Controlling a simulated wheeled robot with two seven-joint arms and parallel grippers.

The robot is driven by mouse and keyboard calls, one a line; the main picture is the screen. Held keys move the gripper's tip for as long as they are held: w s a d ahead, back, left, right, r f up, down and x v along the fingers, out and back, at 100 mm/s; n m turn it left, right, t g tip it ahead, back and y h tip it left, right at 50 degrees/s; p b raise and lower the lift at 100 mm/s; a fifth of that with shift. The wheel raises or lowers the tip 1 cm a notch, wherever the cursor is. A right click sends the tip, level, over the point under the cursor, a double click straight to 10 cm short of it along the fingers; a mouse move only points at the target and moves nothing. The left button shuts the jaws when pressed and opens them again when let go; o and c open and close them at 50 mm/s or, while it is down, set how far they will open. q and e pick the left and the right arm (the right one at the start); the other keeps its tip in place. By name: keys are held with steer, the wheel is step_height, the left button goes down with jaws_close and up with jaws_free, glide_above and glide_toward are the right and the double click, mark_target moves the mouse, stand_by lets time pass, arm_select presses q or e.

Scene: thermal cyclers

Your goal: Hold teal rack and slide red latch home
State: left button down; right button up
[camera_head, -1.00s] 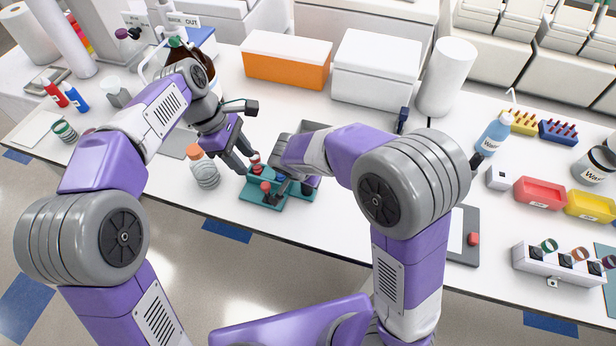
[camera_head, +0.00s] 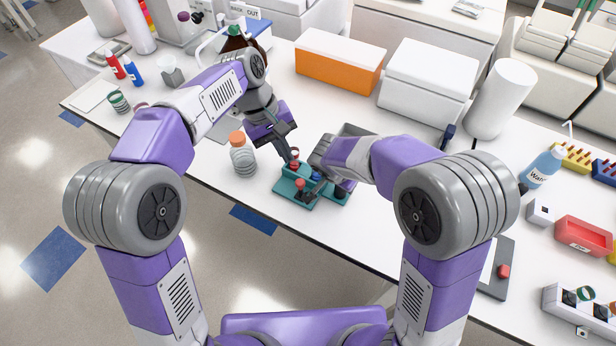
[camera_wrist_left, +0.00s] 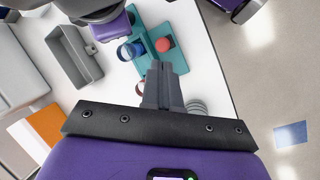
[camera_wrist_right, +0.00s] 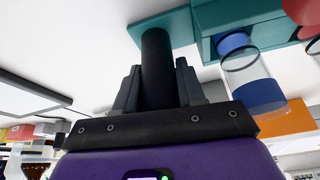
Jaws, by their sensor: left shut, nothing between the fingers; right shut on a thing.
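The teal rack (camera_head: 294,190) lies near the table's front edge. It bears a red knob (camera_head: 300,183), a blue-ended clear tube and a red-topped tube; the left wrist view also shows the red knob (camera_wrist_left: 164,45) beside the teal strip (camera_wrist_left: 142,28). I cannot tell for sure which red part is the latch. My left gripper (camera_head: 292,161) is shut and empty close over the rack's left side, beside the red-topped tube. In the right wrist view my right gripper (camera_wrist_right: 156,75) is shut on a black post (camera_wrist_right: 156,55) of the rack. My right forearm hides part of the rack.
An orange-capped jar (camera_head: 243,158) stands just left of the rack. A grey tray (camera_wrist_left: 72,55) lies behind it. An orange box (camera_head: 338,68) and a white box (camera_head: 425,82) stand farther back. The front table edge runs close by.

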arm_select(q)
steer(key=m, duration=0.9)
steer(key=d+m, duration=0.1)
steer(key=m, duration=0.7)
steer(key=r+m, duration=0.1)
steer(key=m, duration=0.8)
steer(key=shift+s+d+m, duration=0.3)
steer(key=shift+s, duration=0.1)
glide_above(300, 190)
steer(key=d, duration=0.2)
step_height(300, 190, down, 9)
steer(key=shift+a+f, duration=0.15)
steer(key=shift+f, duration=0.05)
steer(key=shift+a, duration=0.1)
